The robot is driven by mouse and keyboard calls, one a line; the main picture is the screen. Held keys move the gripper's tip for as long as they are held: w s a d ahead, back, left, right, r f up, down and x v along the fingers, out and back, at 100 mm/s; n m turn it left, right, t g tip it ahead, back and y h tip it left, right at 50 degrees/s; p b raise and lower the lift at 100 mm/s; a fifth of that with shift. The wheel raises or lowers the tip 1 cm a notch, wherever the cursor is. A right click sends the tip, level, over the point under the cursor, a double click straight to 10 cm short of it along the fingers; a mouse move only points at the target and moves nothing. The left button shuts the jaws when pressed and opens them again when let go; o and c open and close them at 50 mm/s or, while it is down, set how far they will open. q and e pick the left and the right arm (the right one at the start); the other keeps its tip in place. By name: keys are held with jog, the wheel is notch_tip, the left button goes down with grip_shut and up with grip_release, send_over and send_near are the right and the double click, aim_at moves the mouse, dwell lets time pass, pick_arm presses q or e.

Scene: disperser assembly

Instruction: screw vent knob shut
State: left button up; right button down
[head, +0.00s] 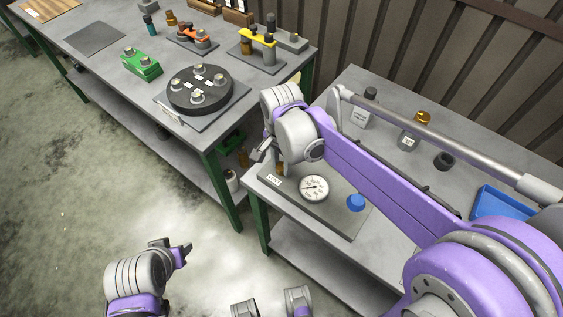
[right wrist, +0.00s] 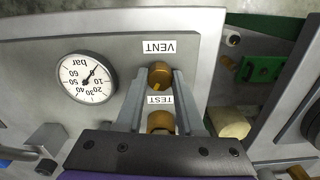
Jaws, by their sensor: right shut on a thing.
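In the right wrist view, my right gripper (right wrist: 161,82) is shut on the brass vent knob (right wrist: 159,72), one finger on each side. The knob sits on a grey panel (right wrist: 110,45) just below the label VENT (right wrist: 158,47). A second brass knob (right wrist: 160,121) lies below the TEST label (right wrist: 160,99), between the fingers nearer the palm. In the head view the panel (head: 335,213) lies on the right bench; my right wrist hides most of the knobs. My left gripper (head: 185,253) hangs over the floor at the lower left; its jaw gap is unclear.
A round gauge (head: 314,188) and a blue cap (head: 356,202) stand on the panel. A blue tray (head: 500,207) and small parts are farther right. The left bench (head: 120,65) carries a black disc fixture (head: 200,90) and clamps. The floor at left is clear.

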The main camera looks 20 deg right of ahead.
aim_at(282, 166)
dwell(0.4)
jog(key=c, duration=0.5)
grip_release()
jog(key=shift+r, duration=0.1)
notch_tip(282, 166, up, 11)
jog(key=shift+f+p, duration=0.15)
jog(key=shift+p, duration=0.35)
